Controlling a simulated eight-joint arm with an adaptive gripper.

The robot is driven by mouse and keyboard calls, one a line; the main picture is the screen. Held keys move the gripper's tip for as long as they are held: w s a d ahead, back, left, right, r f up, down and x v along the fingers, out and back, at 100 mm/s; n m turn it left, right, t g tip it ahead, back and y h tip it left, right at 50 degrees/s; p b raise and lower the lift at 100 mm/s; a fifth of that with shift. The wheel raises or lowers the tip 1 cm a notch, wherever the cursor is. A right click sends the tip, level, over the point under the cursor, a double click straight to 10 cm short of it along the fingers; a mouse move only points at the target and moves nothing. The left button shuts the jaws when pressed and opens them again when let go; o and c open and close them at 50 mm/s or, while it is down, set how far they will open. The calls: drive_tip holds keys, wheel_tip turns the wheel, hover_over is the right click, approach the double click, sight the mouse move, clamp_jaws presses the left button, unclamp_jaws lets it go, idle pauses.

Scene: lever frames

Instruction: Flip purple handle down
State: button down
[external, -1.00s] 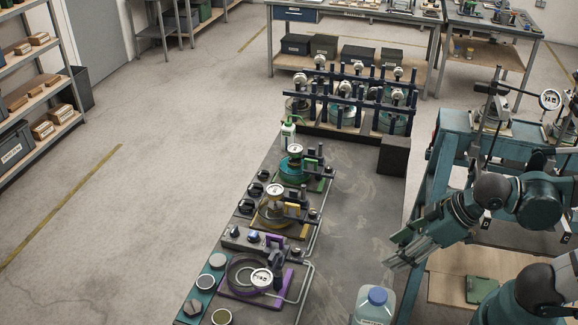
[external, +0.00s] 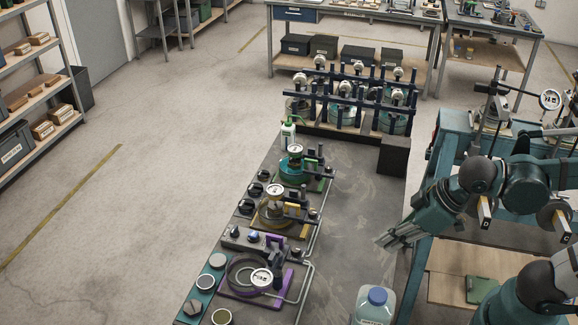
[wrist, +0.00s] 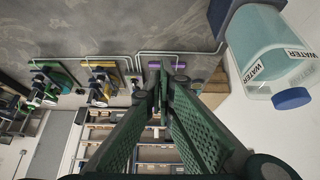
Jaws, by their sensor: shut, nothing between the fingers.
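The purple-framed station (external: 290,283) is at the near end of the bench in the external view, with a round white gauge on it. A dark upright part stands at its far side; I cannot tell the handle's exact position. My gripper (external: 383,241) is shut and empty, to the right of the station and apart from it. In the wrist view, the fingertips of my gripper (wrist: 160,72) meet in front of a purple part (wrist: 167,64), which they partly hide.
Yellow (external: 277,212) and green (external: 295,165) stations stand farther along the bench (external: 350,190). Thin pipes run along their right side. A water bottle (external: 375,306) stands at the near right; it also shows in the wrist view (wrist: 265,55). The bench between my gripper and the stations is clear.

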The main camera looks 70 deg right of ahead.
drive_tip(key=w+r+g+p, duration=0.3)
drive_tip(key=w+r+p, duration=0.15)
drive_tip(key=w, duration=0.65)
drive_tip(key=g+p, duration=0.3)
drive_tip(key=p, duration=0.1)
hover_over(296, 251)
idle(0.6)
idle(0.5)
drive_tip(key=shift+f+p, duration=0.3)
drive_tip(key=shift+f, duration=6.7)
wheel_tip(296, 251, down, 5)
drive_tip(key=b, duration=0.4)
